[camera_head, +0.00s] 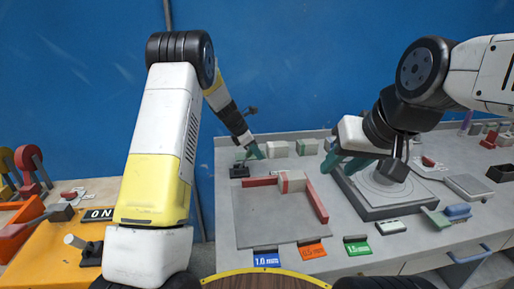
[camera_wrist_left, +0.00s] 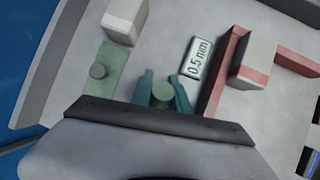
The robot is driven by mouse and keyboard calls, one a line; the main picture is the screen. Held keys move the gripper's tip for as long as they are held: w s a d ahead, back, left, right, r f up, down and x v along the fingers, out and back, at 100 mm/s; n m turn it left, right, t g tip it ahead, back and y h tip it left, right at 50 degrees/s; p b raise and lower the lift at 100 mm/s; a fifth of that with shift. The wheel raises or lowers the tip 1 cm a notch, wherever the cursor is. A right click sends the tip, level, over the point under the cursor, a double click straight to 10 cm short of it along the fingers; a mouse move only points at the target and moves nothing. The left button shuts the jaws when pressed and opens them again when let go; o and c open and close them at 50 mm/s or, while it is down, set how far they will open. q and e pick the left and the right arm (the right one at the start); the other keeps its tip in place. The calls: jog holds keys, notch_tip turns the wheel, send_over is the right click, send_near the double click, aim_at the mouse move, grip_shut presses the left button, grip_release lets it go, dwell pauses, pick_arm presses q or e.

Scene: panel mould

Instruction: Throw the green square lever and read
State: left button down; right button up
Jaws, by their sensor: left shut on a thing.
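My left gripper (camera_head: 257,152) reaches to the back left of the grey bench; in the left wrist view its teal fingers (camera_wrist_left: 163,88) are shut on a green round knob (camera_wrist_left: 162,95). What lies under the knob is hidden by the gripper. I cannot make out a green square lever for certain. My right gripper (camera_head: 347,163) hangs over the bench's middle right; its finger gap is unclear.
A plate marked "0.5 mm" (camera_wrist_left: 198,58) lies right of the left fingers. Red bars and a pale block (camera_head: 291,182) stand on a grey panel (camera_head: 265,220). Coloured thickness tags (camera_head: 312,249) line the front. An "ON" sign (camera_head: 99,214) and red levers (camera_head: 32,170) stand left.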

aim_at(248, 153)
dwell(0.4)
pick_arm(q)
jog(key=c, duration=1.3)
grip_release()
jog(key=shift+o, duration=0.2)
jog(key=shift+v, duration=3.8)
jog(key=shift+r, duration=0.1)
